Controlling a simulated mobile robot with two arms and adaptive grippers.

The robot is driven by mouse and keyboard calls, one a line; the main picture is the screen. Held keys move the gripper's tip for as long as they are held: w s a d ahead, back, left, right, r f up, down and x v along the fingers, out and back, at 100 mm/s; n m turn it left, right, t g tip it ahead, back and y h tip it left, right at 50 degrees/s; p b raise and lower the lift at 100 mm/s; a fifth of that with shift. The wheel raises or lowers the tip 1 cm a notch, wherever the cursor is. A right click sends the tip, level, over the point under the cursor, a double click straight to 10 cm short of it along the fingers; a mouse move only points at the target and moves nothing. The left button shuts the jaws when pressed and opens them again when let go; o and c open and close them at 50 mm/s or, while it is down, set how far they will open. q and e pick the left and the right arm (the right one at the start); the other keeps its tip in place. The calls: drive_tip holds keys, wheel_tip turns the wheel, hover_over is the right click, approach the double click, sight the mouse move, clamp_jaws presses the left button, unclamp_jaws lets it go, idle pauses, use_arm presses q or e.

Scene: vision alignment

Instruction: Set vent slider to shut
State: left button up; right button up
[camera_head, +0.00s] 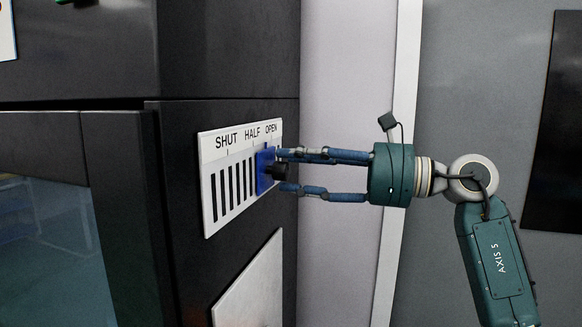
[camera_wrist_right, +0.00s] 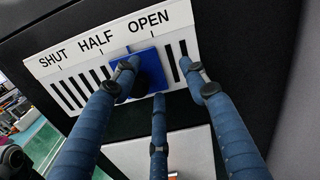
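The white vent panel (camera_head: 211,207) is labelled SHUT, HALF and OPEN from left to right and has dark vertical slots. Its blue slider plate (camera_head: 261,180) sits toward the OPEN end. In the right wrist view the blue slider plate (camera_wrist_right: 122,88) lies below and between HALF and OPEN, closer to OPEN. A black knob (camera_head: 278,172) sticks out from the slider. My right gripper (camera_head: 284,169) reaches in from the right with its fingers apart around the knob. In the right wrist view, the right finger stands clear of the knob. My left gripper is not in view.
The panel is on a dark cabinet front (camera_head: 186,180). A glass-fronted door (camera_head: 60,235) is at the left. A second pale panel (camera_head: 252,287) is below the vent. A pale wall (camera_head: 345,60) is on the right. Space in front of the vent's left part looks clear.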

drive_tip(key=v, duration=1.1)
drive_tip(key=shift+s+d, duration=0.2)
drive_tip(key=shift+d, duration=0.15)
drive_tip(key=shift+r, duration=0.15)
